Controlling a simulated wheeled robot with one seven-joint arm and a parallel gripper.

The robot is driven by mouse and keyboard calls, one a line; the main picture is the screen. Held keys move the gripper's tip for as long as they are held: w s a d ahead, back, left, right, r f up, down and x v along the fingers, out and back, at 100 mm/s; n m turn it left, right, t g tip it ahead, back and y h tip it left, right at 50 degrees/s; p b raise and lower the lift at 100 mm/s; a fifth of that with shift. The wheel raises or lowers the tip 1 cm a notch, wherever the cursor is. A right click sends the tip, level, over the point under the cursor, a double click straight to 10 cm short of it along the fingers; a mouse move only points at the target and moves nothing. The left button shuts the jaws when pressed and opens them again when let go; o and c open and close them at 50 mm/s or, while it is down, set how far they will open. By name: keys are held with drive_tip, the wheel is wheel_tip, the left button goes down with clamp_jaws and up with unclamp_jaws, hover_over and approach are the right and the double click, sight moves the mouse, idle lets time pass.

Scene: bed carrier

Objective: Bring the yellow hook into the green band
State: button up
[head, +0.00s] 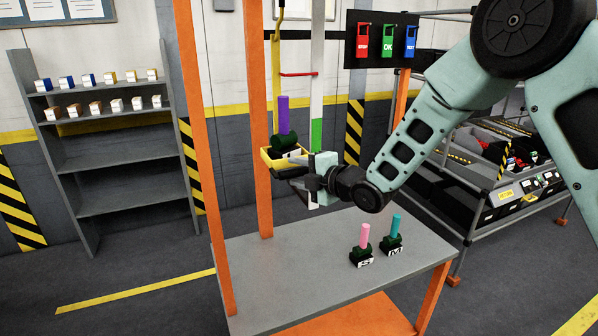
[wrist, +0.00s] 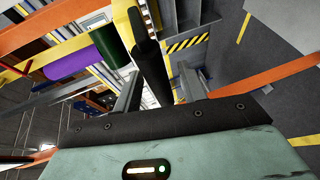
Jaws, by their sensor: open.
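The yellow hook (head: 280,12) is at the top of a thin yellow upright in the head view. A yellow tray (head: 268,161) sits at the foot of that upright, carrying a dark green base (head: 285,142) with a purple cylinder (head: 284,114). The green band (head: 316,133) is on the lower part of a white vertical strip, right of the tray, well below the hook. My gripper (head: 303,184) is open beside the tray's lower right side. In the wrist view a black bar (wrist: 152,75) lies between the fingers; contact cannot be told. The purple cylinder (wrist: 70,64) shows at left.
Orange posts (head: 202,150) frame a grey table (head: 300,270). Pink (head: 364,235) and teal (head: 395,228) cylinders on dark bases stand at its right. A black panel with red, green and blue tags (head: 382,40) is behind. A rack of bins (head: 505,165) stands right. The table's left is clear.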

clamp_jaws()
wheel_tip(320, 180, down, 17)
drive_tip(key=b, duration=2.1)
unclamp_jaws()
drive_tip(key=shift+d, duration=0.1)
drive_tip(key=b+v, duration=0.4)
drive_tip(key=v, duration=1.3)
drive_tip(key=shift+s, duration=0.2)
drive_tip(key=shift+d, duration=0.1)
